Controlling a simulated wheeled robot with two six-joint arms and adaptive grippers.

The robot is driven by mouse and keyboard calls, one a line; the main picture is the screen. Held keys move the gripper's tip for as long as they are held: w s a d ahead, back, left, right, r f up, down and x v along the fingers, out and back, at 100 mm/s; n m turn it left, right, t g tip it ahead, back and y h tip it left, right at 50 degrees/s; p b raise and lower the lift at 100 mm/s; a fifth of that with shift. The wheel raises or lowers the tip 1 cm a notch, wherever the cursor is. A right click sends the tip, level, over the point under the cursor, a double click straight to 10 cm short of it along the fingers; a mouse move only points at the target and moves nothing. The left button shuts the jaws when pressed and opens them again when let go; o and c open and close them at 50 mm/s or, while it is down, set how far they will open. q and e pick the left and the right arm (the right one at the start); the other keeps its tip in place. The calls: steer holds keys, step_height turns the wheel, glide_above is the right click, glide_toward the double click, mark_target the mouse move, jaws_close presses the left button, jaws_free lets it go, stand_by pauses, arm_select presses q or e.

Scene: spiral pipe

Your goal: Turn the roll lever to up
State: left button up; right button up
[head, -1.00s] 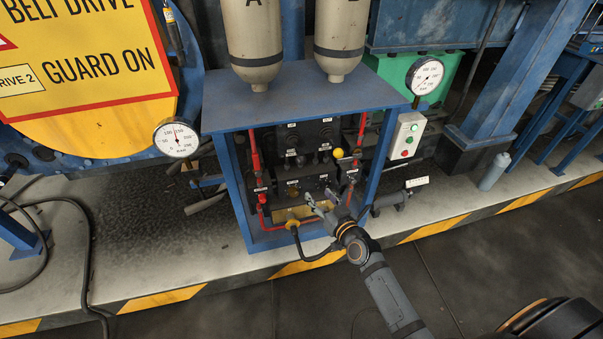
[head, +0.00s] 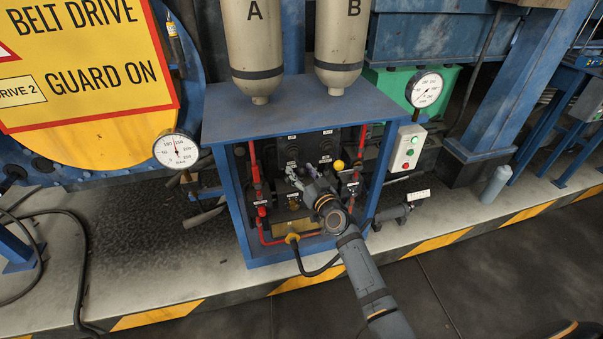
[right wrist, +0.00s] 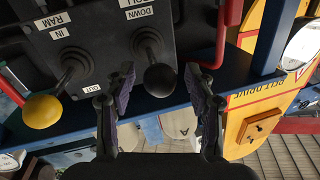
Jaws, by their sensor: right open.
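In the right wrist view, which looks upside down, a black ball knob (right wrist: 160,79) stands on a lever by plates reading DOWN and a partly cut word ending in LL, likely the roll lever. My right gripper (right wrist: 160,88) is open, its two dark fingers on either side of the knob. I see gaps between fingers and knob, and it appears unheld. In the head view my right gripper (head: 302,175) reaches into the front of the blue cabinet (head: 290,108) and covers part of the lever panel, hiding the lever. My left gripper is not in view.
A yellow-knobbed lever (right wrist: 42,111) by IN, OUT and RAM labels stands beside the black one. Red pipes (head: 256,165) run along the cabinet's inner sides. Pressure gauges (head: 177,150) and a button box (head: 408,148) flank it.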

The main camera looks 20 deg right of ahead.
jaws_close()
stand_by(0.4)
